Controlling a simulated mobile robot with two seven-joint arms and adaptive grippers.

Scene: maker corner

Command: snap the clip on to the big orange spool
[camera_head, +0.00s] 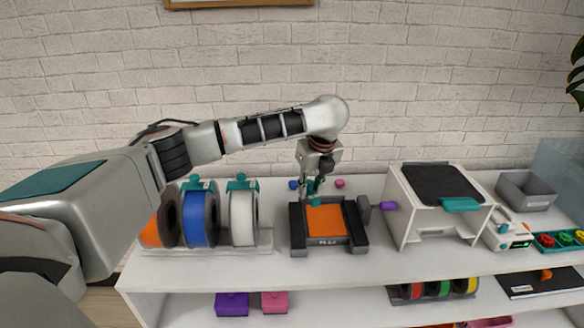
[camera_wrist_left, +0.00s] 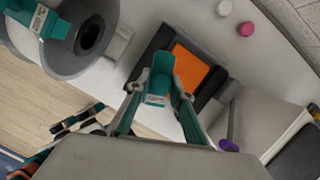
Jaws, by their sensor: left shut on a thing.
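The big orange spool (camera_head: 150,233) stands at the left end of the rack, partly hidden behind my left arm. No clip shows on the part of it that I can see. My left gripper (camera_head: 314,184) is over the black device with the orange plate, well to the right of the spools. It is shut on a teal clip (camera_head: 315,202). In the left wrist view the clip (camera_wrist_left: 159,84) sits between the two fingers, with a small pale label facing the camera. My right gripper is not in view.
A blue spool (camera_head: 195,228) and a white spool (camera_head: 243,220) stand beside the orange one, each with a teal clip on top. The black device (camera_head: 298,238) is below my gripper. A white box machine (camera_head: 402,213) stands right of it. Blue and pink pieces (camera_head: 340,184) lie behind.

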